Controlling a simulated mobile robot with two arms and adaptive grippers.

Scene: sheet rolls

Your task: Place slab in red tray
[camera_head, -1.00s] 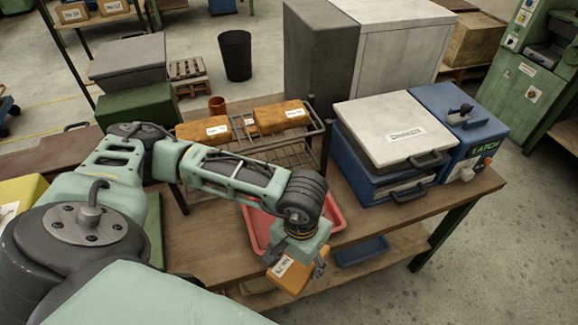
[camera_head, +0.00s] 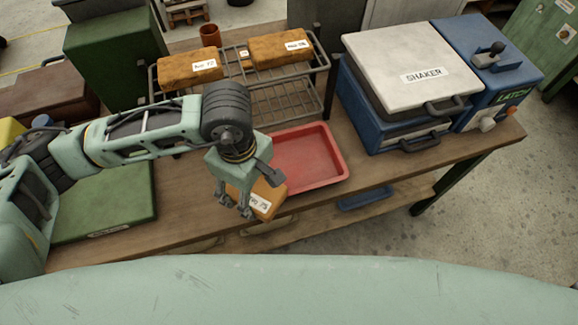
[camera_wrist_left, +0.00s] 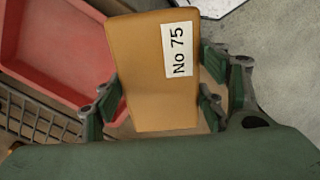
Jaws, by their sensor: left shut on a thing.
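My left gripper (camera_head: 236,205) is shut on an orange-brown slab (camera_head: 262,199) with a white label. In the left wrist view the slab (camera_wrist_left: 150,80) sits between the two fingers (camera_wrist_left: 160,100), and its label reads "No 75". The slab hangs at the left front edge of the red tray, near the table's front edge. The red tray (camera_head: 318,155) lies on the table and its visible floor is empty; my gripper and arm hide its left part. It also shows at the upper left of the left wrist view (camera_wrist_left: 45,50). My right gripper is not in view.
A wire rack (camera_head: 285,100) behind the tray holds two labelled slabs (camera_head: 189,69) (camera_head: 280,48). A green slab-like board (camera_head: 105,205) lies at left. A blue tray (camera_head: 365,198) is on the lower shelf.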

